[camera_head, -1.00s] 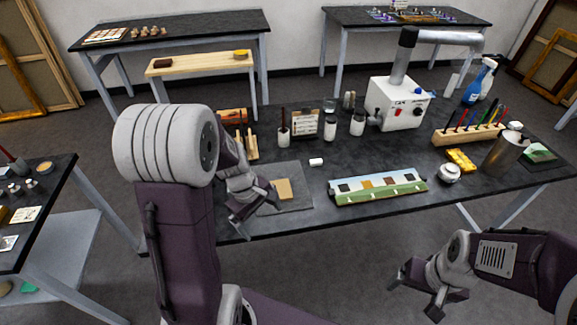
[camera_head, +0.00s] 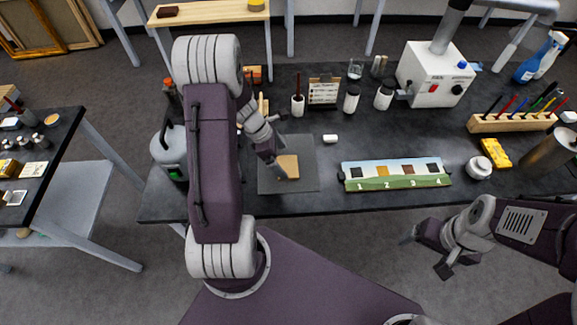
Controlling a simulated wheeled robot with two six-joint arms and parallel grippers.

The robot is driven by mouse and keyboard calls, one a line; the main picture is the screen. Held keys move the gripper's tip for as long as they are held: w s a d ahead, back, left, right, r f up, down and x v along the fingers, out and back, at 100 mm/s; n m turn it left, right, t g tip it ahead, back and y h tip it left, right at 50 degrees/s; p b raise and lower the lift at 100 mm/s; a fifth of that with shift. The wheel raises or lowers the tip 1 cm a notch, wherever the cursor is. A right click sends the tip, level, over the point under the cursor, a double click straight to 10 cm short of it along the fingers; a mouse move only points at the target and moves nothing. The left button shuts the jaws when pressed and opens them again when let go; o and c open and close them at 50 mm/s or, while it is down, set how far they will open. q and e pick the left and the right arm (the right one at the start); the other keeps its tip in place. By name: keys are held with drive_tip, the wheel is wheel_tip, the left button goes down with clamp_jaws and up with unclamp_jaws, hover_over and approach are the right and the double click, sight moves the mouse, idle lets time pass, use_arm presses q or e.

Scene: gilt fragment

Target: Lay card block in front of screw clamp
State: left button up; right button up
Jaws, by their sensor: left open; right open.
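A flat tan block (camera_head: 288,166), which looks like the card block, lies on a grey mat (camera_head: 302,182) on the dark table. My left gripper (camera_head: 276,160) is open, low over the mat at the block's left edge. I cannot tell whether its fingers touch the block. My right gripper (camera_head: 427,254) is open and empty, out in front of the table edge. I cannot make out the screw clamp for certain. An orange and wooden item (camera_head: 252,75) behind my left arm is partly hidden.
A numbered strip (camera_head: 395,174) lies right of the mat, with a small white cylinder (camera_head: 330,139) behind. Jars and a white machine (camera_head: 434,75) stand farther back. A grey canister (camera_head: 168,152) stands left of my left arm. The table's front edge is close.

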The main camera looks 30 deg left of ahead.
sight(287, 167)
use_arm(q)
drive_tip(key=shift+x, duration=0.85)
drive_tip(key=shift+s+d+f, duration=0.25)
drive_tip(key=shift+s+f, duration=0.1)
drive_tip(key=shift+f, duration=0.05)
drive_tip(key=shift+w+f, duration=0.1)
drive_tip(key=shift+w, duration=0.25)
drive_tip(key=c, duration=1.3)
use_arm(e)
drive_tip(key=shift+s, duration=0.45)
